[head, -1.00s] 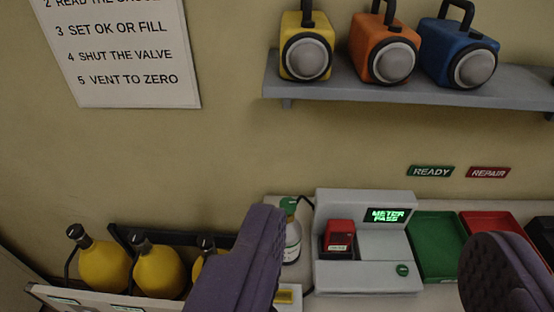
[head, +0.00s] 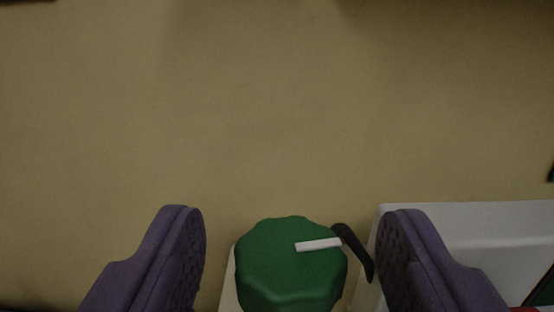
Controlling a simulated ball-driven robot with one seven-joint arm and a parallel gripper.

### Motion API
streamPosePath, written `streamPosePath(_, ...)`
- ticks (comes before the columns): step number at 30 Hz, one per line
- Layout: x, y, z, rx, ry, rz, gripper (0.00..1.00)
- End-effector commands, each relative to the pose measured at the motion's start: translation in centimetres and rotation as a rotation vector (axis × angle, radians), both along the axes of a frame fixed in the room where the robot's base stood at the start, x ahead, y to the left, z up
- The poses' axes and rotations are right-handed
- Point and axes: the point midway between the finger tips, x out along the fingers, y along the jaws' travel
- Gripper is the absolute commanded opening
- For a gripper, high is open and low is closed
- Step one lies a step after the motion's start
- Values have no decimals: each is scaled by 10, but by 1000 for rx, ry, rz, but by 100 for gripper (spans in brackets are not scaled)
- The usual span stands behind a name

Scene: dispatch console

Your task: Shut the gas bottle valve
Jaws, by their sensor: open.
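The gas bottle valve is a green scalloped knob (head: 285,270) with a white pointer mark on its top. It sits at the bottom middle of the head view, and the mark points to the right. A black hose (head: 356,252) curves down at the knob's right side. The bottle under the knob is hidden. My gripper (head: 290,235) is open, with one purple finger on each side of the knob. Gaps show between the knob and both fingers. Nothing is held.
The grey-white meter housing (head: 470,225) stands close on the right, behind and beside my right finger. A plain tan wall (head: 270,110) fills the background. A pale surface shows in part below the knob.

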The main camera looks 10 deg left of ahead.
Motion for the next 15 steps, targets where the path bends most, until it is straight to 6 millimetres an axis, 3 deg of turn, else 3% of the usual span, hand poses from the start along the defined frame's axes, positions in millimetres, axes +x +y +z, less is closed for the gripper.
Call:
streamPosePath(6, 30, 5, 0, -1, -1, -1, 63)
streamPosePath(15, 37, 6, 0, 0, 1, 0, 63)
